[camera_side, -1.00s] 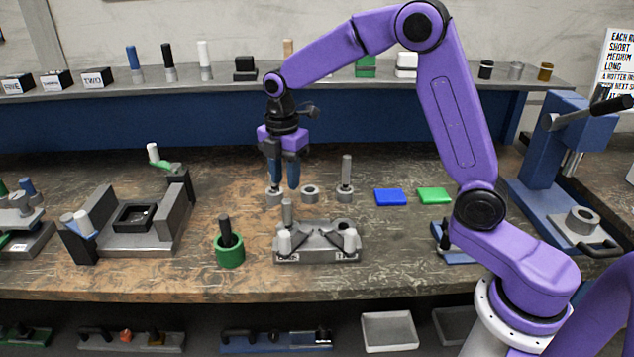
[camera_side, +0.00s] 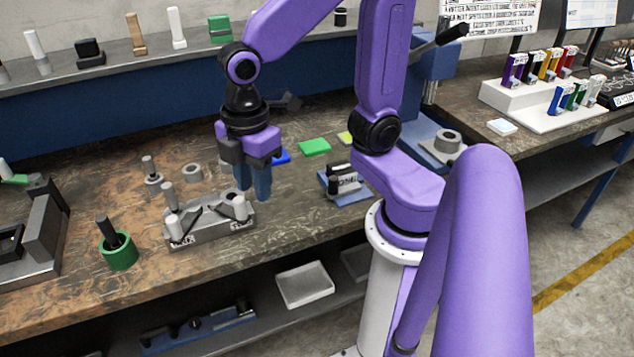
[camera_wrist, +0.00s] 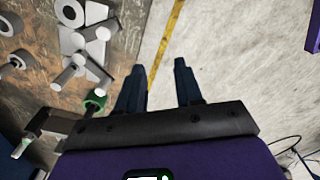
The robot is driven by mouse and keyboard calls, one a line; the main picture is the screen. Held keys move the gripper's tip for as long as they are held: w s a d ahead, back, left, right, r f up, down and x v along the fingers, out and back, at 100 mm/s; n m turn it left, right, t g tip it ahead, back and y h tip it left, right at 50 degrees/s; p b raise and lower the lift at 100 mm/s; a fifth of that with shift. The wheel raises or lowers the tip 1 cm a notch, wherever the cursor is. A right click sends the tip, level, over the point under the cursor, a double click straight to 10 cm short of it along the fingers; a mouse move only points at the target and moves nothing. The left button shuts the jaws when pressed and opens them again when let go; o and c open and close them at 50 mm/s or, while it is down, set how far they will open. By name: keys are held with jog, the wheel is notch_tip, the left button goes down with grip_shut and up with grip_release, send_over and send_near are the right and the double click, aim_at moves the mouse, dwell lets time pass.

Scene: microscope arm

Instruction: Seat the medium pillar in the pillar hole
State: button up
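A grey pillar (camera_side: 149,165) stands upright in the left grey ring base (camera_side: 154,180); I cannot tell for sure that it is the medium pillar. An empty ring base (camera_side: 192,173) stands to its right. My gripper (camera_side: 252,194) hangs fingers-down at the fixture's right end in the side view. In the wrist view my gripper (camera_wrist: 160,66) is open, with nothing between its fingers. The third ring base is mostly hidden behind my gripper.
A green cup (camera_side: 119,254) with a dark pillar stands left of the fixture. Blue and green (camera_side: 314,146) pads lie behind, and a small blue stand (camera_side: 345,188) is to the right. The bench front edge is close to the fixture.

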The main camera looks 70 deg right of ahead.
jog(key=s+d+f+m, duration=0.1)
jog(key=s+d, duration=0.3)
jog(key=s, duration=0.6)
jog(key=shift+m, duration=0.6)
jog(key=shift+w+d, duration=0.1)
